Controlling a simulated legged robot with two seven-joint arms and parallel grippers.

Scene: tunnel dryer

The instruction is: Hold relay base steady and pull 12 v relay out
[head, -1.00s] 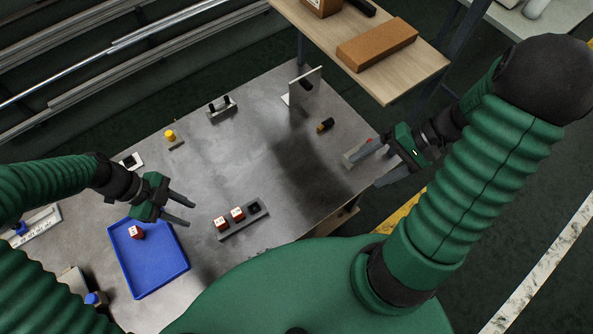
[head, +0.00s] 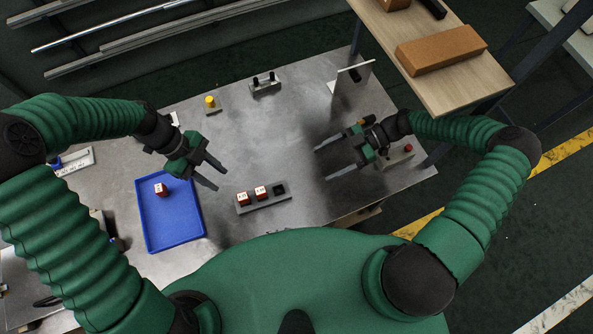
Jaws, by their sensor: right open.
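The grey relay base (head: 270,204) lies on the metal table in front of my body. Two red relays with white labels, a left one (head: 243,199) and a middle one (head: 262,193), sit in it; its right socket (head: 279,189) is black and empty. The labels are too small to read surely. Another red relay (head: 160,190) lies in the blue tray (head: 185,236). My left gripper (head: 221,181) is open and empty, up and left of the base. My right gripper (head: 322,164) is open and empty over the table, right of the base, pointing left.
A yellow button (head: 210,101), a bracket with black posts (head: 264,85) and an upright plate (head: 354,84) stand along the back. A red-buttoned box (head: 398,155) is beside my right gripper. A wooden shelf (head: 440,80) overhangs the right rear.

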